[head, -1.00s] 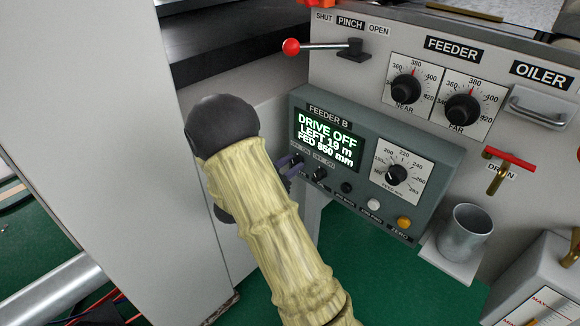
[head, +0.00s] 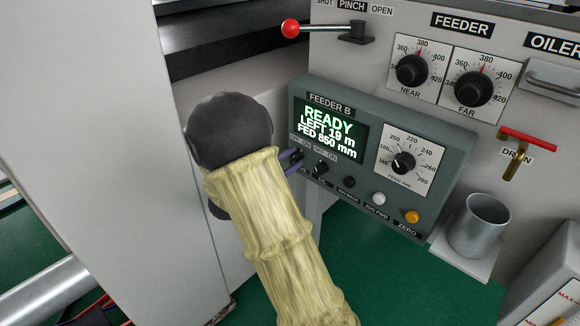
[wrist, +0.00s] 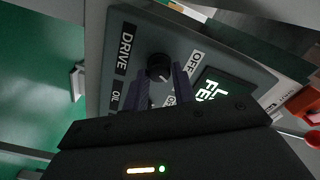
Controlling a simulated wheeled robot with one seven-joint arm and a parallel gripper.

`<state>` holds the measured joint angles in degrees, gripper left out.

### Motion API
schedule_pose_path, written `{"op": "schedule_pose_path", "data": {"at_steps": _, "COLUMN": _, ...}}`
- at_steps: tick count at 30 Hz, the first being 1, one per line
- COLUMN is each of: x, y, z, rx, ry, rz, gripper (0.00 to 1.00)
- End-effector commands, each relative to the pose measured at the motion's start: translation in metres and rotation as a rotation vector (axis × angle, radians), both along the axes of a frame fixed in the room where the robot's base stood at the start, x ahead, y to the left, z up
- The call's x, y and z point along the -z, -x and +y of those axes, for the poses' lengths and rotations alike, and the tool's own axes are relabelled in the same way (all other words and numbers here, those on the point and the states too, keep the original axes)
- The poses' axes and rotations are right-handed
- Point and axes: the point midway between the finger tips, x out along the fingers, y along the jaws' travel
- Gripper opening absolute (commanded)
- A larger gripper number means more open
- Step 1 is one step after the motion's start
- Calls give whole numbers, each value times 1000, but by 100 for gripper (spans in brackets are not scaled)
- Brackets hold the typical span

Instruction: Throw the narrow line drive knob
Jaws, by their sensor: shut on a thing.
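The drive knob (wrist: 158,67) is a small dark round knob beside the DRIVE label on the grey-green feeder panel (head: 455,165). In the wrist view my gripper (wrist: 160,74) has its two purple fingers on either side of it, shut on it. In the head view my gripper (head: 292,160) reaches the panel's left end, and my arm hides part of that area. The lit screen (head: 329,130) reads READY, LEFT 19 m, FED 950 mm. The oil knob (head: 320,168) stands just right of the gripped knob.
On the panel are a feed dial (head: 403,163), a white button (head: 379,199) and an amber button (head: 412,216). A red-balled lever (head: 290,28) is above. A metal cup (head: 480,222) and a red-handled drain valve (head: 527,139) stand to the right. A pale cabinet wall (head: 100,130) is close on the left.

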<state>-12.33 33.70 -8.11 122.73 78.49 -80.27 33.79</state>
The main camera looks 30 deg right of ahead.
Motion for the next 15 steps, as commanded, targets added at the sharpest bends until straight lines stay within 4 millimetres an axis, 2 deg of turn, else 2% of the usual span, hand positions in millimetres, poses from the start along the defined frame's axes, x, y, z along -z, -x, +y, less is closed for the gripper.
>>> {"op": "schedule_pose_path", "data": {"at_steps": 15, "x": 2, "y": 0, "z": 0, "rx": 0, "ry": -32, "rz": -77, "gripper": 4}}
